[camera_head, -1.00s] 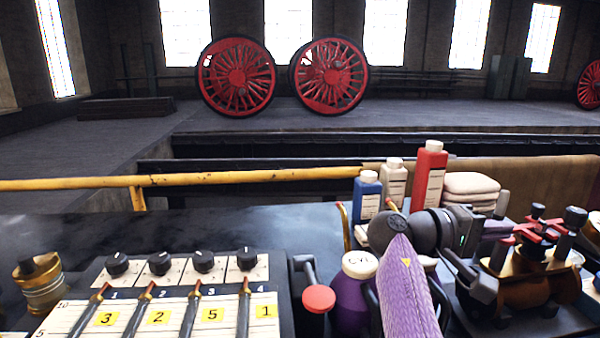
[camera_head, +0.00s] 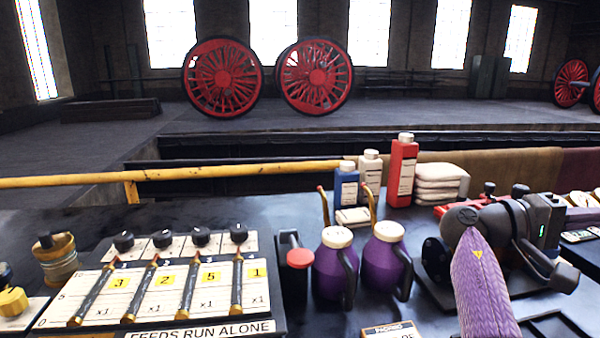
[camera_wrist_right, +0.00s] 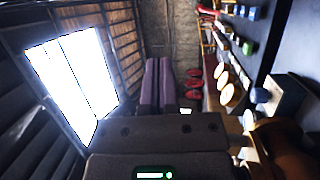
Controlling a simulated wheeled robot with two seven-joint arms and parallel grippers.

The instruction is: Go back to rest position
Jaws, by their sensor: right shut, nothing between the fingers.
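My right arm (camera_head: 483,285), in a purple sleeve, comes up from the bottom right in the head view. Its dark wrist and gripper body (camera_head: 545,235) are over the right part of the bench. In the right wrist view my right gripper (camera_wrist_right: 158,65) has its two fingers together, with nothing held between them. My left gripper is in neither view.
Two purple oil cans (camera_head: 335,270) stand left of my right arm. A red bottle (camera_head: 403,172), a blue bottle (camera_head: 346,188) and folded cloths (camera_head: 438,184) are behind. A lever panel (camera_head: 160,295) fills the left front. A yellow rail (camera_head: 230,170) runs behind the bench.

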